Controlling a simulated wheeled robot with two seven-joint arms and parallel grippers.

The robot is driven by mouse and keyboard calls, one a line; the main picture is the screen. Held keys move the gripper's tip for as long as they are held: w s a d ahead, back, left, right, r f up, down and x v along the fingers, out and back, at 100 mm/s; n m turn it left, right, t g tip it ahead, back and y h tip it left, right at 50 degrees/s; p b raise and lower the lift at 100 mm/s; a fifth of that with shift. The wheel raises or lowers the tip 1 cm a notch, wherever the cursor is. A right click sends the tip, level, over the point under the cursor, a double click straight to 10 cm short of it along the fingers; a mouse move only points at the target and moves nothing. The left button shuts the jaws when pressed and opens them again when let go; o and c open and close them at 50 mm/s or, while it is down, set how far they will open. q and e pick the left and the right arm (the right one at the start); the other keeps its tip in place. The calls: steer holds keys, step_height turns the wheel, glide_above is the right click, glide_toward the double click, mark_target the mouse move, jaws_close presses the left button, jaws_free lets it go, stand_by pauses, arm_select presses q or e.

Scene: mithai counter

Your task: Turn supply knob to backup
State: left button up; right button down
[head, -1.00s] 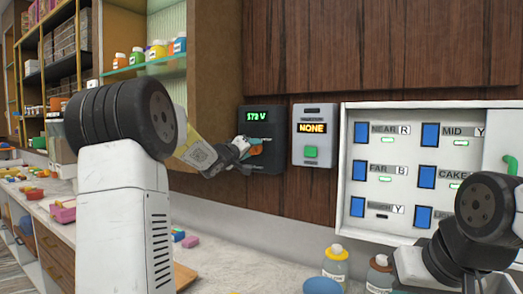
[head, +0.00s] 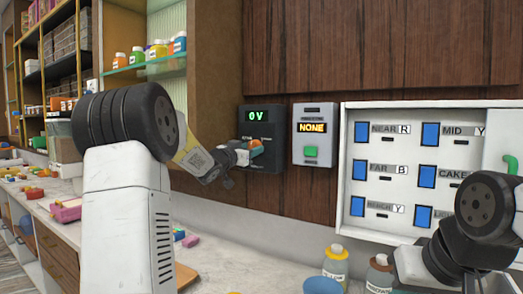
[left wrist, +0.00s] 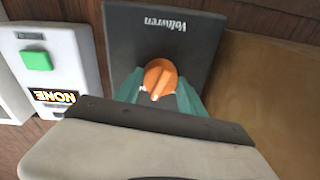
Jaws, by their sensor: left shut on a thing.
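The supply unit is a dark box (head: 272,165) on the wood wall, and its green display (head: 264,116) reads 0V. Its orange knob (left wrist: 160,76) sits between the teal fingers of my left gripper (left wrist: 158,92) in the left wrist view, which shows the box upside down. The fingers are shut on the knob's sides. In the head view the knob (head: 256,143) is partly covered by my left gripper (head: 249,147). The position labels around the knob are hidden or too small to read.
A grey box (head: 314,150) with a green button and a display reading NONE hangs just right. Further right is a white panel (head: 390,110) with blue switches; its indicator lights are dark. Bottles (head: 336,263) stand on the counter below. My right arm is at lower right.

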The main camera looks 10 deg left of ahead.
arm_select(q)
steer(key=m+h, duration=0.1)
steer(key=m, duration=0.4)
steer(key=shift+a+f+m, duration=0.1)
steer(key=shift+m, duration=0.5)
steer(key=o, duration=1.4)
steer(key=shift+c, duration=0.2)
steer(key=shift+s, duration=0.1)
steer(key=r+v, duration=0.1)
steer(key=v, duration=0.6)
steer(key=shift+s+a+f, duration=0.15)
steer(key=shift+s+f, duration=0.15)
steer(key=shift+f, duration=0.2)
